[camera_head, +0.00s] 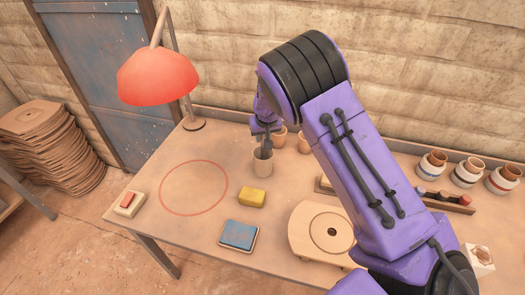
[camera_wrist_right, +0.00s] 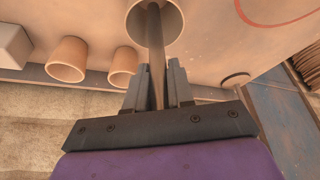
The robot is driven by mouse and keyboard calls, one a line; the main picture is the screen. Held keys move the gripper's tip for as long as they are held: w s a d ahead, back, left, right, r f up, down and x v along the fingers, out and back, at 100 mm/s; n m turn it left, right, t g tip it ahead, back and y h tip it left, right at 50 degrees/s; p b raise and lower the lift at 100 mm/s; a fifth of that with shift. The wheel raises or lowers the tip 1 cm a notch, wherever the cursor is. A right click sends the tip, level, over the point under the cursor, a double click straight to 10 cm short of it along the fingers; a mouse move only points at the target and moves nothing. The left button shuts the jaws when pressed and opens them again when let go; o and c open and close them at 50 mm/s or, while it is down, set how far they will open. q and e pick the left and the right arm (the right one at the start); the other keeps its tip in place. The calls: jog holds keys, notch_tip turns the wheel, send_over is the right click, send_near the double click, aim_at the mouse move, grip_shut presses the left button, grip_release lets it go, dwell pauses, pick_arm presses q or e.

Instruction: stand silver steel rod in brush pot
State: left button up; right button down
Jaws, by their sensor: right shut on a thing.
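The brush pot (camera_head: 262,164) is a plain tan cup standing on the table, left of my right arm in the head view. It also shows at the top of the right wrist view (camera_wrist_right: 174,32), its mouth towards the camera. My right gripper (camera_head: 265,128) is above the pot and shut on the silver steel rod (camera_head: 267,145). In the right wrist view the rod (camera_wrist_right: 155,50) runs from between the fingers (camera_wrist_right: 158,85) into the outline of the pot's mouth. How deep its end sits is hidden. My left gripper is not in view.
Two more cups (camera_head: 279,136) (camera_head: 304,143) stand close behind the pot. A yellow block (camera_head: 252,197), a blue pad (camera_head: 239,234) and a round-holed board (camera_head: 305,215) lie nearer. A red lamp (camera_head: 158,78) stands left. The red-ringed area (camera_head: 194,188) is clear.

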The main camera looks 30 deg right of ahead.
notch_tip(320, 180, down, 4)
jog(key=shift+f+p, duration=0.2)
jog(key=shift+p, duration=0.15)
jog(key=c, duration=1)
grip_release()
jog(key=shift+f, duration=0.15)
jog(key=shift+r, duration=0.4)
jog(key=b+v, duration=0.1)
jog(key=v, duration=1)
jog(key=shift+s+a+r, duration=0.1)
jog(key=shift+s+r, duration=0.15)
